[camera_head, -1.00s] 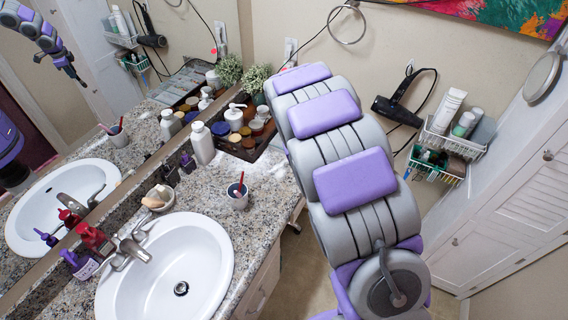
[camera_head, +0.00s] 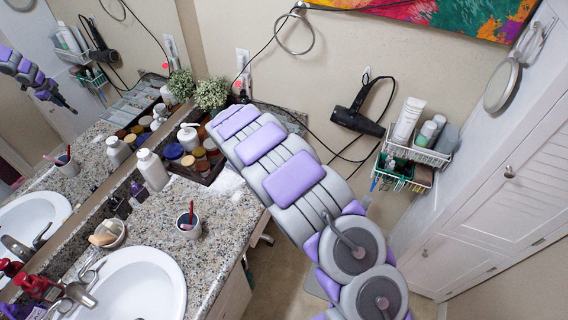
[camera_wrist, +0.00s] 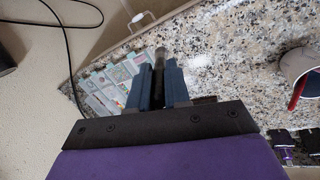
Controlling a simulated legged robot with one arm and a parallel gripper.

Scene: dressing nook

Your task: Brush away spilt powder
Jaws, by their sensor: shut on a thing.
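Spilt powder (camera_head: 230,182) lies as a white patch on the granite counter (camera_head: 215,222), beside my arm. My gripper (camera_wrist: 158,92) shows in the wrist view, shut on a dark, slim, upright brush-like thing (camera_wrist: 160,60). Its lower part is hidden between the fingers, and I cannot tell its full shape. In the head view my own arm hides the gripper. The mirror at the left shows a small reflection of the arm's end, too small to tell what it holds.
A cup with a red toothbrush (camera_head: 188,226) stands near the counter's front edge. A white bottle (camera_head: 152,170), a dark tray (camera_head: 212,172) of jars and a plant (camera_head: 211,93) stand further back. The sink (camera_head: 135,285) is at the lower left. A hair dryer (camera_head: 358,118) hangs on the wall.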

